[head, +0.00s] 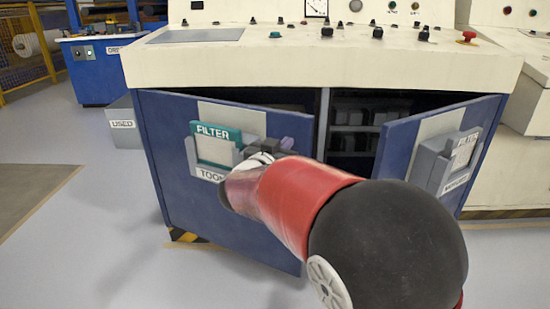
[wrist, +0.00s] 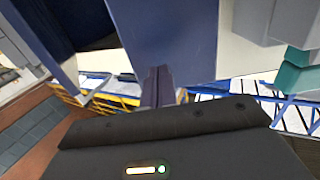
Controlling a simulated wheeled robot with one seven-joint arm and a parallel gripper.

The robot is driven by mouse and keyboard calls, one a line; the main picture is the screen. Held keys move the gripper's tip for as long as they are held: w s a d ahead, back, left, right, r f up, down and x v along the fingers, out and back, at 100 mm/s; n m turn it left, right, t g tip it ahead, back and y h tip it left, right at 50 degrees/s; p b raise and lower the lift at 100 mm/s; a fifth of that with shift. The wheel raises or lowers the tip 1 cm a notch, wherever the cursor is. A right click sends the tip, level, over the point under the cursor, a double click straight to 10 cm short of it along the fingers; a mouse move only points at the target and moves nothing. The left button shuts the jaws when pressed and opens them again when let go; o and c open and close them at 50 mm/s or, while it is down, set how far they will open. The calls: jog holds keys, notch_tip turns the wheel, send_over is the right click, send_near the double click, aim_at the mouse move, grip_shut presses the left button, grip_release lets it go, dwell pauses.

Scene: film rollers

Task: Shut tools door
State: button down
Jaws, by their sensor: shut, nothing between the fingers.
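The tools door (head: 225,240) is the blue left door of the cabinet, its label partly hidden by my arm. It stands ajar, with its right edge swung out from the cabinet. A grey holder with a teal FILTER box (head: 195,129) is on its face.
The right door (head: 400,150) is also ajar, with a grey holder (head: 448,160) on it. Dark shelves (head: 352,140) show between the doors. A cream control desk (head: 260,65) overhangs them. A grey USED box (head: 124,122) stands left. The floor at front left is clear.

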jog(key=shift+x, duration=1.25)
